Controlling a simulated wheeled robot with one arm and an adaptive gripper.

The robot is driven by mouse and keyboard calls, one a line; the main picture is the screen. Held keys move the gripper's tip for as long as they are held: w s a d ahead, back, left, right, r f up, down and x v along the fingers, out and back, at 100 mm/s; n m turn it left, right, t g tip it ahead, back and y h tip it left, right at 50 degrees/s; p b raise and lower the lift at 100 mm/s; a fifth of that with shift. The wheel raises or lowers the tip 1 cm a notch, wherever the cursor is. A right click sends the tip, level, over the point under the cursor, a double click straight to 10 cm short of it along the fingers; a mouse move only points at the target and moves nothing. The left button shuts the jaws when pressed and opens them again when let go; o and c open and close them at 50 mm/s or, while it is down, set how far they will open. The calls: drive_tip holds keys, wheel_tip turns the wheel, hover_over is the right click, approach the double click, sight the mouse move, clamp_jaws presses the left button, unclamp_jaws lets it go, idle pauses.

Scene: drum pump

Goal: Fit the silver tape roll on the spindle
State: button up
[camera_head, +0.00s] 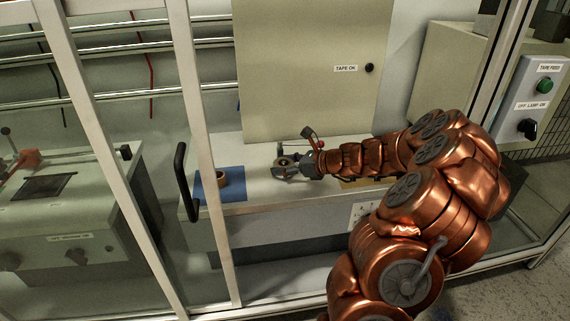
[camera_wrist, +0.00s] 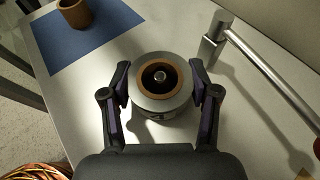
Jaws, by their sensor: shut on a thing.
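The silver tape roll (camera_wrist: 160,105) has a brown core and lies flat between the fingers of my gripper (camera_wrist: 160,82) in the wrist view. The fingers are shut on its left and right sides.
A brown tape roll (camera_wrist: 75,14) stands on a blue mat (camera_wrist: 88,38) at the left of the bench. A metal post with a bar (camera_wrist: 213,40) stands close to the right of my gripper. A cabinet marked TAPE OK (camera_head: 310,70) is behind. A glazed frame (camera_head: 205,150) stands in front.

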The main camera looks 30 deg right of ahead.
idle(0.4)
drive_tip(key=o, duration=1.3)
drive_tip(key=shift+o, duration=0.2)
drive_tip(key=shift+s+d, duration=0.1)
drive_tip(key=v, duration=1.1)
drive_tip(key=shift+s+d+r, duration=0.1)
drive_tip(key=shift+s+r, duration=0.15)
drive_tip(key=shift+s, duration=0.05)
drive_tip(key=shift+d, duration=0.1)
